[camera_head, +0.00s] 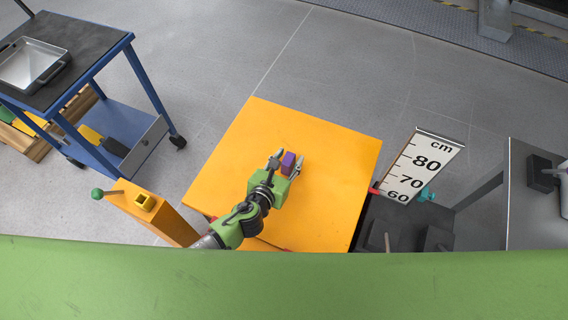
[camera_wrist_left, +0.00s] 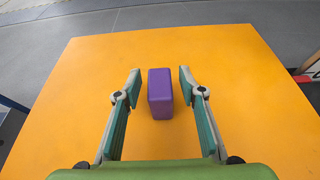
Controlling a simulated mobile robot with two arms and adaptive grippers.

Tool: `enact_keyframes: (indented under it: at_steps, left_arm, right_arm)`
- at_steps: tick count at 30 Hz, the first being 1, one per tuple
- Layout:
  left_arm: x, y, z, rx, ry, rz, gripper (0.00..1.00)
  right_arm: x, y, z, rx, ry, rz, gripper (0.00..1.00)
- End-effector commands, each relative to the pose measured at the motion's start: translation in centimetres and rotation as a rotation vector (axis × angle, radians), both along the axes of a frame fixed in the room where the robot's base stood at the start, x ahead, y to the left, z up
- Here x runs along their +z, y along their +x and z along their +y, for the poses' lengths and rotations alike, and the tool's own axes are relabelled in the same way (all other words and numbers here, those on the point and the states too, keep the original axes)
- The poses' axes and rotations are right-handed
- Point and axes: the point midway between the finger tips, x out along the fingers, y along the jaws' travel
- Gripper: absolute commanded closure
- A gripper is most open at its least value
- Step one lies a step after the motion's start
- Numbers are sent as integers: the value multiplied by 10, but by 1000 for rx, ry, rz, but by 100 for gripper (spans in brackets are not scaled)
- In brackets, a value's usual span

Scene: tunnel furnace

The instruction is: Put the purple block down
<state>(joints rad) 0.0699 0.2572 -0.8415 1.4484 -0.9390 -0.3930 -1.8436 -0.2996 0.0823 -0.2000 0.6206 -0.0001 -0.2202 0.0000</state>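The purple block (camera_head: 289,163) stands on the orange table top (camera_head: 335,190) in the head view. In the left wrist view the purple block (camera_wrist_left: 160,94) sits between the two fingers of my left gripper (camera_wrist_left: 160,88), with a gap on each side. The left gripper (camera_head: 285,163) is open around the block and does not touch it. Whether the block rests fully on the surface is hard to see, but it looks set down. My right gripper is not in view.
A blue cart (camera_head: 107,55) with a metal tray (camera_head: 32,64) stands at the upper left. A sign with a cm scale (camera_head: 422,167) stands right of the orange table. A grey table (camera_head: 530,200) is at the far right. The orange top around the block is clear.

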Motion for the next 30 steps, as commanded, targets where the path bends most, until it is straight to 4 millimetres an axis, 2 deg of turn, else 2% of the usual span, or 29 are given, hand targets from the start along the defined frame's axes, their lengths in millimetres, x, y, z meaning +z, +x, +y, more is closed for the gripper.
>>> enact_keyframes:
  at_steps: [5, 12, 18, 24, 30]
  left_arm:
    - [9, -18, 8, 1, 2, 0, 63]
    - [28, -62, 26, -1, 1, 2, 63]
    - [40, -90, 38, 0, 1, 2, 63]
    - [47, -101, 43, 1, 0, -1, 63]
    - [47, -102, 43, 1, 0, -1, 63]
  right_arm:
    - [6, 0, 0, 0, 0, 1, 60]
    - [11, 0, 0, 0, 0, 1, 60]
    - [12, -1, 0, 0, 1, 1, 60]
    - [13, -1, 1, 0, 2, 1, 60]
    - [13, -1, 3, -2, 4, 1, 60]
